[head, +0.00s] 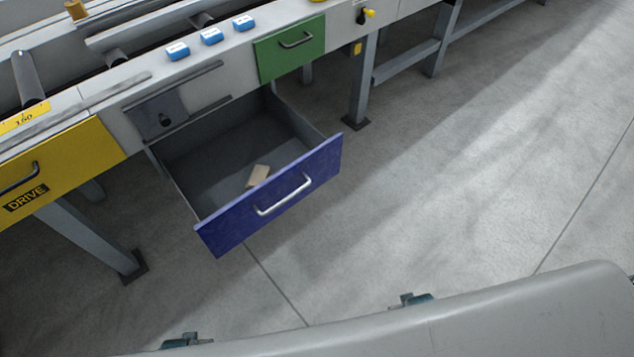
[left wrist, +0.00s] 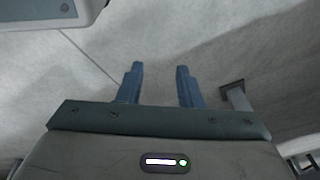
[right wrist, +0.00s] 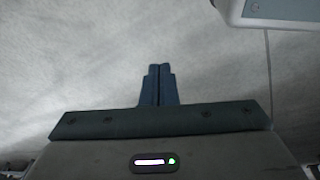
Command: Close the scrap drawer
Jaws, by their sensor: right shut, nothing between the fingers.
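A blue drawer (head: 270,200) with a silver bar handle (head: 285,197) stands pulled well out from under the table. A small tan block (head: 258,176) lies on its grey floor. No label is readable on the blue front, so I cannot tell by name that it is the scrap drawer. My left gripper (left wrist: 159,68) is open and empty in the left wrist view, with bare floor beyond it. My right gripper (right wrist: 159,68) is shut and empty in the right wrist view, also over floor. Neither wrist view shows the drawer.
A yellow drawer (head: 70,165) marked DRIVE and a green drawer (head: 290,50) are shut on either side. A grey sliding latch plate (head: 160,114) sits above the open drawer. Table legs (head: 362,85) stand nearby. Concrete floor in front is clear.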

